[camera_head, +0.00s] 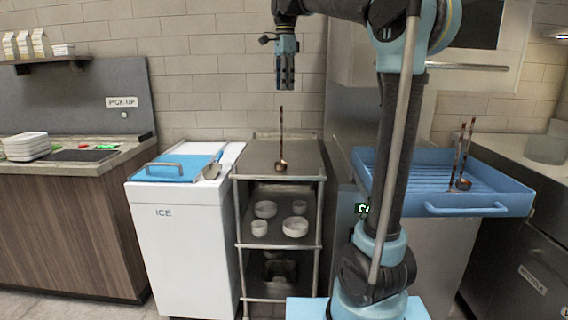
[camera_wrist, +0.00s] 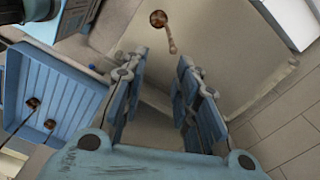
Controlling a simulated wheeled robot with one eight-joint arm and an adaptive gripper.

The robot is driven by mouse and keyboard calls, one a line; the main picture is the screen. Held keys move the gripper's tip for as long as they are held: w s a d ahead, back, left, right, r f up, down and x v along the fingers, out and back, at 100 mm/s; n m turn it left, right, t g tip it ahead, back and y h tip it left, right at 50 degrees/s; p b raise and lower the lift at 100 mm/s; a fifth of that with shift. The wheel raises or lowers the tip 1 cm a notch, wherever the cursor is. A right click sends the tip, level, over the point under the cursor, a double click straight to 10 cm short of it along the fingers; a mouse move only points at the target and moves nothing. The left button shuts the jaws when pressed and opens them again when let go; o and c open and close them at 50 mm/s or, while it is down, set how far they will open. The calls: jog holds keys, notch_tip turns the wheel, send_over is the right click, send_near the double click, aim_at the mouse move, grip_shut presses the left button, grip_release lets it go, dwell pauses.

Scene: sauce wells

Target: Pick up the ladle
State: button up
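A brown, copper-coloured ladle (camera_head: 281,163) stands on the top shelf of the metal cart, its thin handle pointing straight up. In the wrist view the ladle (camera_wrist: 159,19) shows its round bowl at the top, with the handle coming towards the space ahead of the fingers. My gripper (camera_head: 286,86) points down above the handle's upper end, with a gap between them in the picture. In the wrist view my gripper (camera_wrist: 160,72) is open, its two fingers well apart and nothing between them.
The metal cart (camera_head: 258,155) holds several white bowls (camera_head: 295,226) on a lower shelf. A blue tray (camera_head: 480,208) at the right holds more upright ladles (camera_head: 464,160).

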aim_at(281, 119)
jog(key=shift+w+a+r+m, duration=0.4)
jog(key=shift+w+a+r, duration=0.1)
jog(key=shift+w+a, duration=0.3)
jog(key=shift+w+f, duration=0.15)
jog(key=shift+f, duration=0.05)
notch_tip(281, 119, down, 11)
jog(key=shift+d+r, duration=0.15)
jog(key=shift+r, duration=0.05)
notch_tip(281, 119, down, 6)
jog(key=shift+f, duration=0.15)
grip_shut()
